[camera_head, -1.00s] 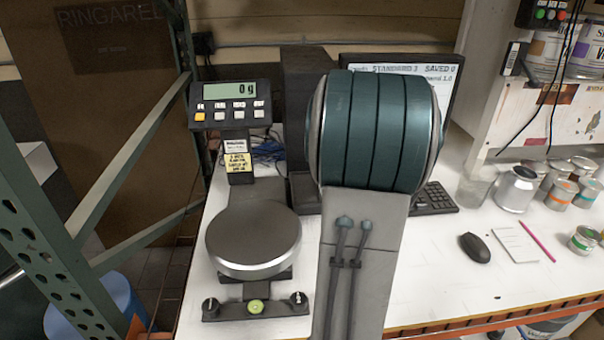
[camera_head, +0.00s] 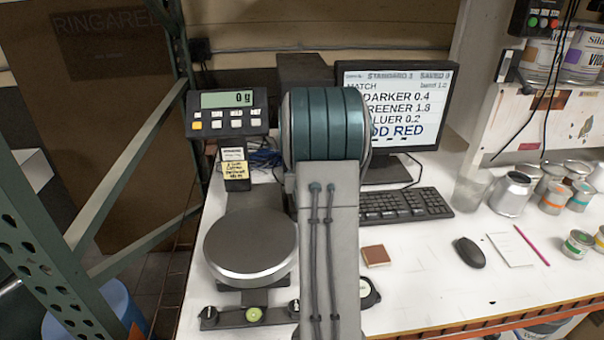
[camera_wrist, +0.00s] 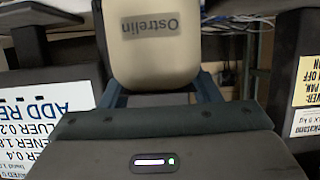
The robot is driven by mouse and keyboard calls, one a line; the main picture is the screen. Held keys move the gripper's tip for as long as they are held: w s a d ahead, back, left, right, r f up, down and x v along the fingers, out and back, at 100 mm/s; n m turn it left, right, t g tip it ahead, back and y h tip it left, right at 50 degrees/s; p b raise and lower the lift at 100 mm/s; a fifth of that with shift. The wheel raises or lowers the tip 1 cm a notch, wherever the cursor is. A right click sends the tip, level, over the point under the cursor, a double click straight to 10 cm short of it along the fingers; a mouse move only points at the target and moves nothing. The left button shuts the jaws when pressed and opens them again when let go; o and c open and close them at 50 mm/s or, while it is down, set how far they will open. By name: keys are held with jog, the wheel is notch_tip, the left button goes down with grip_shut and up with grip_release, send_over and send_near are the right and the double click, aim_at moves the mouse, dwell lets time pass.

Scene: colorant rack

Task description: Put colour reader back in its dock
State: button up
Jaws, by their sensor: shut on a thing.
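The colour reader (camera_wrist: 153,62) appears to be the cream, rounded body with an upside-down "Ostrelin" label in the wrist view. My gripper (camera_wrist: 162,94) is shut on it, with a blue-grey finger on each side. In the head view my arm hides both the gripper and the reader. I cannot make out the dock in either view; it may be behind my arm or the reader.
The scale (camera_head: 252,247) stands left of my arm, its display (camera_head: 227,112) reading 0 g. The monitor (camera_head: 400,110), keyboard (camera_head: 405,205), brown-red square (camera_head: 376,256) and mouse (camera_head: 471,252) are to the right. Several small tins (camera_head: 556,198) stand farther right.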

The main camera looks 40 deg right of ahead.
jog(key=shift+f, duration=0.15)
jog(key=o, duration=1.6)
